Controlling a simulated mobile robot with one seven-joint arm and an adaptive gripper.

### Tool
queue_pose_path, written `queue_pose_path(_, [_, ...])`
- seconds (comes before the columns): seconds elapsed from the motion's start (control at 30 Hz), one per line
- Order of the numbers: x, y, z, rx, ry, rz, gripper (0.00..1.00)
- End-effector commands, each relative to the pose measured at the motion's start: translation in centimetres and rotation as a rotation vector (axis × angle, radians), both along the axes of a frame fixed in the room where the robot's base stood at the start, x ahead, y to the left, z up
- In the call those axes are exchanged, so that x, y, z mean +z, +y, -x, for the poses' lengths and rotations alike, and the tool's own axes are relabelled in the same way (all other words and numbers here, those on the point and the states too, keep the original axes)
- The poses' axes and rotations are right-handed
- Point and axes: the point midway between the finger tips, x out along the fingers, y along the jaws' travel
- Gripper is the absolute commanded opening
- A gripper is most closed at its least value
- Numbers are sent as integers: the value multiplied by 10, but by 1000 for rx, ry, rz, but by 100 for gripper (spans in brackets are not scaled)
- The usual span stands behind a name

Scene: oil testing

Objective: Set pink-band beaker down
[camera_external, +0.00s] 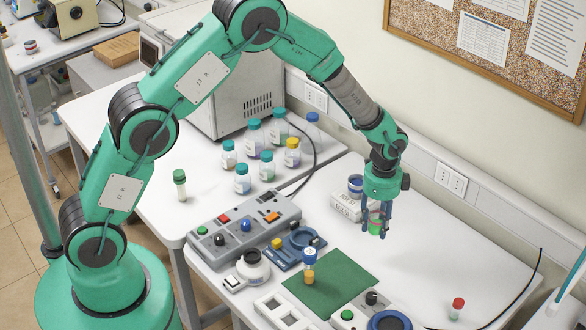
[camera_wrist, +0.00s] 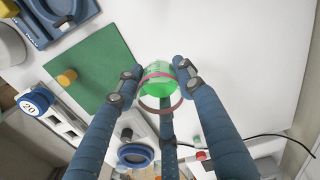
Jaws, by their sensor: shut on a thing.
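The pink-band beaker (camera_external: 375,228) hangs between the fingers of my gripper (camera_external: 376,218), over the white table right of the green mat. In the wrist view the beaker (camera_wrist: 157,84) shows a pink band around its rim and green contents. The blue fingers of my gripper (camera_wrist: 158,82) are closed around its sides. It looks close to upright in the external view. I cannot tell whether its base touches the table.
A green mat (camera_external: 335,272) lies left of the beaker, with a blue-capped vial (camera_external: 309,268) on it. A white boxy device (camera_external: 346,207) stands just behind my gripper. A red-capped vial (camera_external: 457,309) stands at the front right. The tabletop right of the beaker is clear.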

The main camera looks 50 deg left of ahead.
Motion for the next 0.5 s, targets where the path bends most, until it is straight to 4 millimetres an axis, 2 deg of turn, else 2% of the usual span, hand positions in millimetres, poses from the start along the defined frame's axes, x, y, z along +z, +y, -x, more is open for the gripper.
queue_pose_path(0.03, [-12, 3, 1, 5, 6, -2, 10])
queue_pose_path(0.2, [-33, 3, 1, 7, 6, -1, 10])
queue_pose_path(0.33, [-44, 3, 1, 8, 5, -2, 10])
queue_pose_path(0.5, [-47, 4, 0, 8, 3, -1, 10])
